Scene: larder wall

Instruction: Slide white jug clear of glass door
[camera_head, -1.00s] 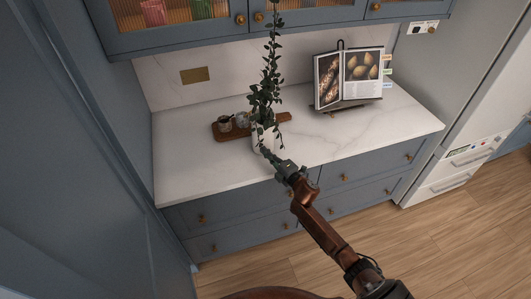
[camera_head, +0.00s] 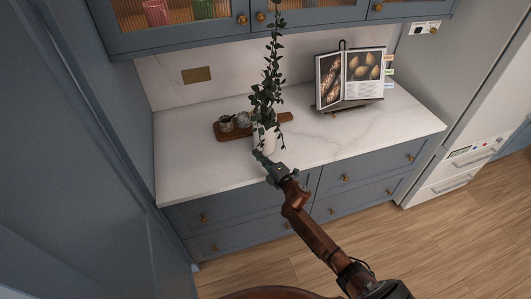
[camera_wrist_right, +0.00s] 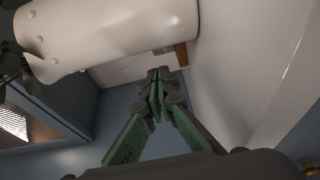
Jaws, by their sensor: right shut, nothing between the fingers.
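The white jug (camera_head: 266,141) stands upright on the pale counter, with a tall leafy plant (camera_head: 266,95) rising from it in front of the upper cabinet's glass door (camera_head: 178,15). My right gripper (camera_head: 259,156) is shut and empty at the jug's front lower side. In the right wrist view the jug (camera_wrist_right: 115,35) fills the upper left, and the shut green-sided fingers (camera_wrist_right: 155,74) are beside it with a narrow gap showing. The jug's far side is hidden. My left gripper is not in view.
A wooden board (camera_head: 229,135) with small jars (camera_head: 242,120) lies behind and left of the jug. An open book on a stand (camera_head: 349,80) is at the back right. The marble counter (camera_head: 360,130) is clear between jug and right end.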

